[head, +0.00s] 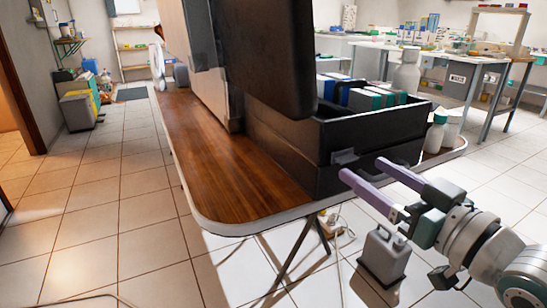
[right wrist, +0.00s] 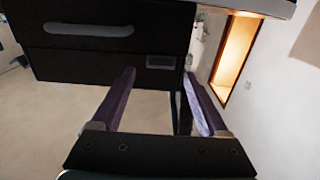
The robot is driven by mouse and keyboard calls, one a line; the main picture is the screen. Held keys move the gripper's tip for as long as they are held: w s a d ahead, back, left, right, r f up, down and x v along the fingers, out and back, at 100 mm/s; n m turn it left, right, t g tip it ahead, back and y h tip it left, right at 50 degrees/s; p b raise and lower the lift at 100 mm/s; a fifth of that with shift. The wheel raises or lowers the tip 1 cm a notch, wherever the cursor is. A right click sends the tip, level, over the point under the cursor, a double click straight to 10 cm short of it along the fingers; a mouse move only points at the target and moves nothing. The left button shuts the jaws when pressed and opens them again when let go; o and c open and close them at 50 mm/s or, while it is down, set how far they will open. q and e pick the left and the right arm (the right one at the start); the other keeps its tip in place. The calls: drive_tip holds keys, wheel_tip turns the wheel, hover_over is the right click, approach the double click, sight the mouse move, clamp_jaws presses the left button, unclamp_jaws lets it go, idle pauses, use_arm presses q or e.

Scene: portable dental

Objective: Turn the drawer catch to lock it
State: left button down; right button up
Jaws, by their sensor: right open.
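A black drawer unit (head: 335,178) stands on the wooden table with its open top holding several boxes. A dark fitting (head: 345,157) sticks out from its near face, close to my fingertips; I cannot tell if it is the catch. In the right wrist view the black front (right wrist: 110,65) carries a long grey handle (right wrist: 88,29) and a small grey rectangular piece (right wrist: 160,62), perhaps the catch, between the fingertips in the picture. My right gripper (head: 363,169) has purple fingers, open and empty, pointing at the unit; they also show in the right wrist view (right wrist: 159,72). My left gripper is out of view.
The table (head: 215,170) has a rounded light edge and bare wood left of the unit. A large dark panel (head: 265,55) rises above the unit. A white bottle (head: 436,133) stands right of it. A grey jug (head: 384,255) stands on the floor below my gripper.

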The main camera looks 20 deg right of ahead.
sight(350, 161)
drive_tip(key=shift+w+a+b, duration=0.2)
drive_tip(key=shift+w+b, duration=0.15)
drive_tip(key=shift+w, duration=1.4)
clamp_jaws()
